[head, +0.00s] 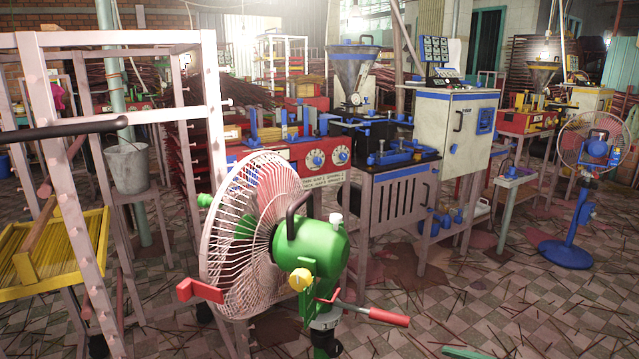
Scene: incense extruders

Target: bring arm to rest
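Neither of my grippers shows in the head view, and I cannot make out either arm. A large fan with a white cage (232,240) and a green motor housing (318,250) stands close in front, near the middle. It has a yellow knob (300,279), a red bracket (199,291) and a red-gripped lever (388,317). Its stand runs out of the bottom of the picture. Behind it is the extruder, with a grey hopper (354,72), a red panel with dials (315,160) and a white control cabinet (456,135).
A pale metal rack (212,120) with a yellow tray (55,255) fills the left. A black bar (65,129) juts in there, beside a grey bucket (128,167). A blue-based fan (565,254) stands at right. The tiled floor (480,305) at front right is open, strewn with thin sticks.

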